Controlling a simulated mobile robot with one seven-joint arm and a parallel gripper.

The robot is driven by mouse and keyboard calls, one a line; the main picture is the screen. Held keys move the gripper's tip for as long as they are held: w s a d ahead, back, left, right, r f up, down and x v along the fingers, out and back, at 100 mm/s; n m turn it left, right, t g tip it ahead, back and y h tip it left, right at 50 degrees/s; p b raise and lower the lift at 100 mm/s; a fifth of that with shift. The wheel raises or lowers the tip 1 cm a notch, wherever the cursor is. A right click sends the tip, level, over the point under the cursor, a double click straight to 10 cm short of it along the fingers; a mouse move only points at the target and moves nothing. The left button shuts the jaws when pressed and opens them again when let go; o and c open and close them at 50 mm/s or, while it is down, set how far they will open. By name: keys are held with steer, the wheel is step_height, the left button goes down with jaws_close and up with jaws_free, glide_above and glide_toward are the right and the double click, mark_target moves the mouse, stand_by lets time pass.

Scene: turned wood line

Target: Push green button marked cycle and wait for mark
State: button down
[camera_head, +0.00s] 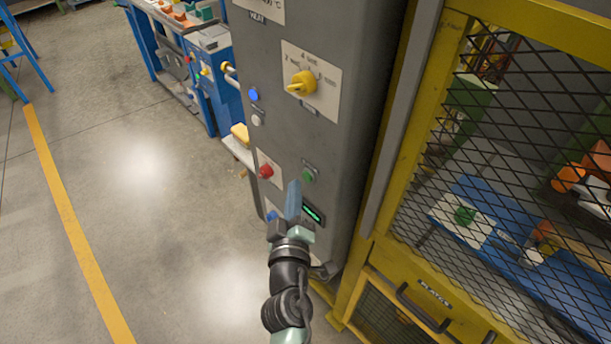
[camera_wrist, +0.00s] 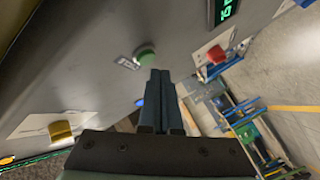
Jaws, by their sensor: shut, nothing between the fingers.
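A green button (camera_head: 308,175) sits on the front of a grey control cabinet (camera_head: 345,165), with a small label plate above it that is too small to read. In the wrist view the green button (camera_wrist: 146,56) lies just beyond the fingertips, slightly left of them, with its label plate (camera_wrist: 128,62) beside it. My gripper (camera_head: 294,188) is shut and empty, its fingers pointing at the panel just below and left of the button. Its closed fingers also show in the wrist view (camera_wrist: 160,76). I cannot tell whether the tips touch the button.
A red button (camera_head: 265,171) is left of the green one, and a lit green display (camera_head: 313,214) is below it. A yellow rotary knob (camera_head: 302,83) and a blue button (camera_head: 253,95) are higher up. A yellow-framed mesh enclosure (camera_head: 490,150) stands right.

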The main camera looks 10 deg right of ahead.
stand_by(0.4)
steer(key=shift+w+d, duration=0.25)
steer(key=shift+d, duration=0.1)
steer(key=shift+w+d+p, duration=0.25)
steer(key=shift+d+p, duration=0.05)
steer(key=shift+p, duration=0.05)
stand_by(0.6)
steer(key=shift+s+a+b, duration=0.5)
steer(key=shift+a+b, duration=0.05)
steer(key=shift+a, duration=0.1)
stand_by(0.3)
